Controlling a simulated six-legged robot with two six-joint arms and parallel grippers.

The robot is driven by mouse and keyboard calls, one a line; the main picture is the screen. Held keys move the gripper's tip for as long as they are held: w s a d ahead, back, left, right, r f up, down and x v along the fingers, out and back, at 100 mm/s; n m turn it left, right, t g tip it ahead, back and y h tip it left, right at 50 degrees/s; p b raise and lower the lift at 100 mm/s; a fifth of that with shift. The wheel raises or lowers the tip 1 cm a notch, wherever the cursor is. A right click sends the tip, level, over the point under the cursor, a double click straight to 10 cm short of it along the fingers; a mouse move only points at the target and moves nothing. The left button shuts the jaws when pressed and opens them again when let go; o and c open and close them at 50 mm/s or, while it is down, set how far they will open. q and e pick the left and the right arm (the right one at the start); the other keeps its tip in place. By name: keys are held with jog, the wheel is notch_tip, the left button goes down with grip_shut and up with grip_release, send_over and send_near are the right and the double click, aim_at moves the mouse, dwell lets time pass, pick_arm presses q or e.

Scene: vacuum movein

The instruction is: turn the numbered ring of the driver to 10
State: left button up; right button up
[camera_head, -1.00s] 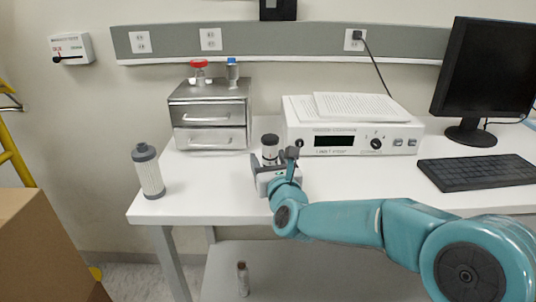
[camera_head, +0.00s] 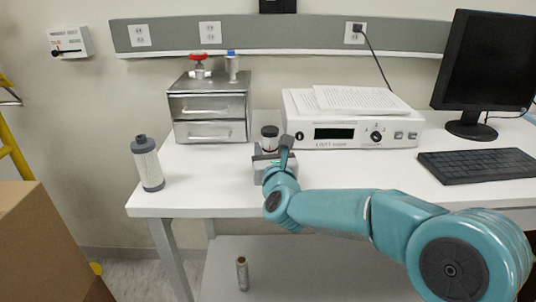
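No driver with a readable numbered ring can be made out in this view. A small cylinder with a dark top and pale body (camera_head: 269,138) shows just behind my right gripper (camera_head: 268,166), over the white table. My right arm comes in from the right and its wrist covers most of the gripper. I cannot tell whether the fingers are open or shut, or whether they touch the cylinder. A grey bottle-shaped cylinder with a pale ribbed body (camera_head: 147,163) stands upright on the table's left end. My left gripper is out of view.
A metal two-drawer box (camera_head: 209,108) stands behind, with red and blue valve fittings on top. A white instrument (camera_head: 350,130) with papers on it is behind right. A keyboard (camera_head: 482,165) and monitor (camera_head: 492,65) are at the right. A cardboard box (camera_head: 40,245) is at lower left.

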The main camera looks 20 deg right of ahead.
jog(key=shift+f+m+h+b, duration=0.15)
jog(key=shift+m+h+b, duration=0.45)
jog(key=shift+h, duration=0.3)
jog(key=shift+d+m+g+h+b, duration=0.1)
jog(key=shift+m+g+h+b, duration=0.25)
jog(key=shift+m+g+h, duration=0.45)
jog(key=shift+d+r+h, duration=0.1)
jog(key=shift+r+h, duration=0.1)
jog(key=shift+h, duration=0.5)
jog(key=o, duration=1)
jog(key=b+v, duration=0.2)
jog(key=v, duration=1.4)
jog(key=shift+s+f, duration=0.15)
jog(key=shift+s, duration=0.1)
